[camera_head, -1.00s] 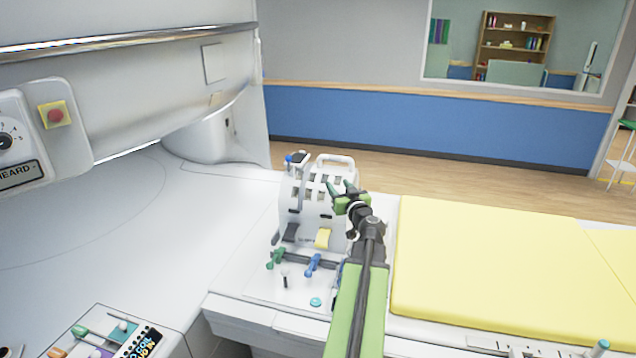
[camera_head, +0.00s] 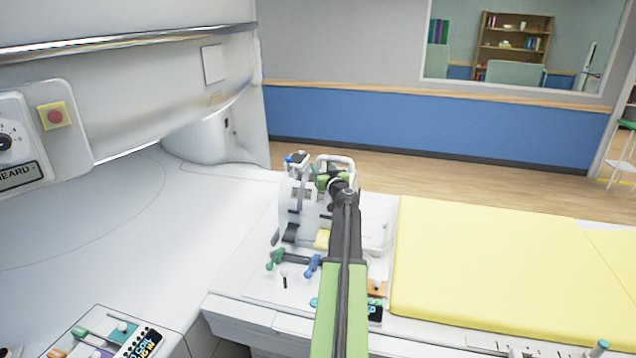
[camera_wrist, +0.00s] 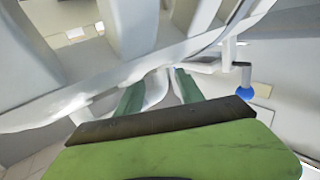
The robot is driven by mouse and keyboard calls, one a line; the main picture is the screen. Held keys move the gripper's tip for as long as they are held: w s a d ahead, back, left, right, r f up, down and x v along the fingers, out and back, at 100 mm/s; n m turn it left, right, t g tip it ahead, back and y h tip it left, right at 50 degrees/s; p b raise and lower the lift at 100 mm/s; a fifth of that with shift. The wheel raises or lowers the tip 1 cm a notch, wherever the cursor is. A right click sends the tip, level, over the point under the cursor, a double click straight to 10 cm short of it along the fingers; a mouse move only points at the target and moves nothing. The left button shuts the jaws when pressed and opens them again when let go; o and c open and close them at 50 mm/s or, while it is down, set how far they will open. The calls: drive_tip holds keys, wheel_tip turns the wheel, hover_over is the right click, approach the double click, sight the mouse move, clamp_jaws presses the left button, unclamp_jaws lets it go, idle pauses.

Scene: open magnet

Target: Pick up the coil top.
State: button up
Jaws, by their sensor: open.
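The coil top (camera_head: 297,188) is the white, slotted, arched upper part of the coil on the table, with a white loop handle (camera_head: 347,159) on top. My arm hides much of its right side. My gripper (camera_head: 325,175) is at the top of the coil, close to the handle. In the wrist view my gripper (camera_wrist: 158,88) has its two green fingers apart, with a white curved part of the coil showing between their tips. I cannot tell whether the fingers touch it.
A green lever (camera_head: 276,259) and a blue lever (camera_head: 313,264) stand at the coil's front. A yellow pad (camera_head: 480,262) lies to the right. The large white magnet housing (camera_head: 130,95) overhangs the left. The white surface on the left (camera_head: 110,230) is mostly clear.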

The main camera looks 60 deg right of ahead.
drive_tip(key=shift+x, duration=1.1)
drive_tip(key=shift+s+a, duration=0.1)
drive_tip(key=shift+c, duration=0.4)
clamp_jaws()
